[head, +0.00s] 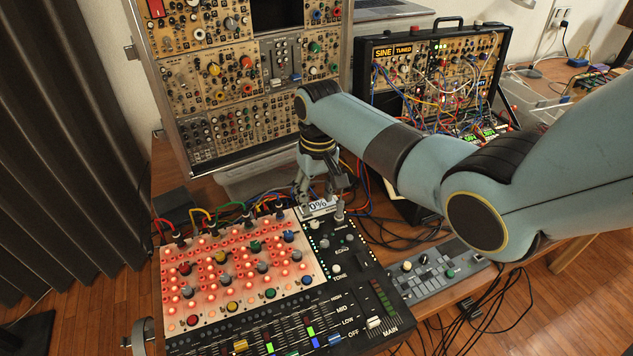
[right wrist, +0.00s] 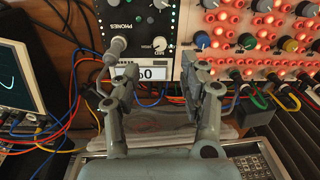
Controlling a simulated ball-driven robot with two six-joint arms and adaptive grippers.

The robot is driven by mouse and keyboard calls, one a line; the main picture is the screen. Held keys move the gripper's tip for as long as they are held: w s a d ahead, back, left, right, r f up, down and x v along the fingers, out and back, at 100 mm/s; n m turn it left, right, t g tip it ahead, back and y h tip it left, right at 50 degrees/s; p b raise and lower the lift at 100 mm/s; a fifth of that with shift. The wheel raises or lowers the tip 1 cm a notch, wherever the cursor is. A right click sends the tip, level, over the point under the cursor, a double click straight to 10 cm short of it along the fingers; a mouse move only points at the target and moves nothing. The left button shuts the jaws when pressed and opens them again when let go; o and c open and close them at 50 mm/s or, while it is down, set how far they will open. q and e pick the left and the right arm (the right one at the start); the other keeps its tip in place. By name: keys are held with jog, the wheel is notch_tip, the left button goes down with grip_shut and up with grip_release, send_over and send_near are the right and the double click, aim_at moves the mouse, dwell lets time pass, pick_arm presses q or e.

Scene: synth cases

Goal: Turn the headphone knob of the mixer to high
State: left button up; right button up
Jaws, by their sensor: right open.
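The mixer (head: 372,283) lies on the table. It has a black right-hand section with small knobs, and its small display (head: 318,205) reads 0%. I cannot tell for certain which is the headphone knob. My right gripper (head: 323,188) is open and empty over the mixer's back edge. In the right wrist view its fingers (right wrist: 155,80) stand either side of the display, hiding part of it.
Lit red buttons and coloured knobs cover the mixer's pale panel (head: 207,319). Cables (head: 232,207) run behind it. A tall modular rack (head: 225,128) and a patched black case (head: 437,62) stand behind. A low grey controller (head: 440,272) lies to the right.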

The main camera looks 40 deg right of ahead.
notch_tip(320, 180, up, 4)
jog(key=shift+f, duration=0.15)
dwell(0.6)
